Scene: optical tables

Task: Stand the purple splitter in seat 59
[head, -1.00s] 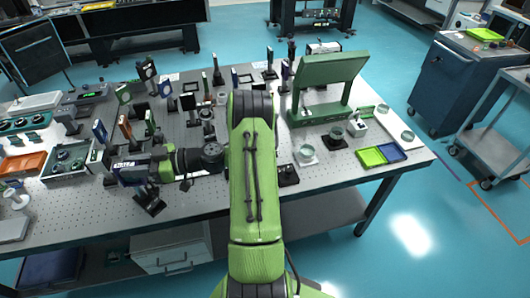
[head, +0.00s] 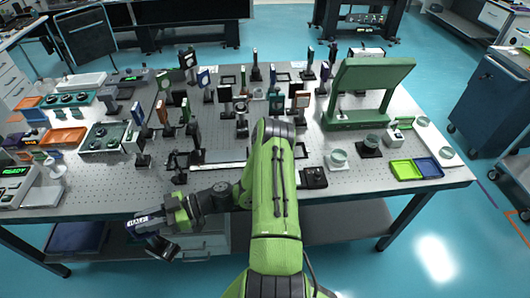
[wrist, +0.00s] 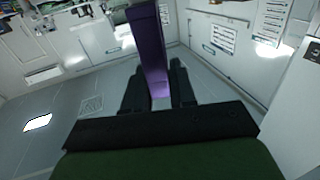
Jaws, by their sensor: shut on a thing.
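The purple splitter (wrist: 150,45) stands between the two dark fingers of my gripper (wrist: 157,85) in the wrist view, and the fingers are shut on it. In the head view my gripper (head: 158,240) is low at the left, in front of the table's front edge and clear of the tabletop. Several upright optics in dark mounts stand on the perforated table (head: 100,195). The seat numbers are too small to read, so I cannot tell which is seat 59.
A green stand (head: 370,90) is at the back right, with a lime tray (head: 405,170) and a blue tray (head: 429,167) in front. An orange tray (head: 63,138) and control boxes fill the left. The front left tabletop strip is mostly bare.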

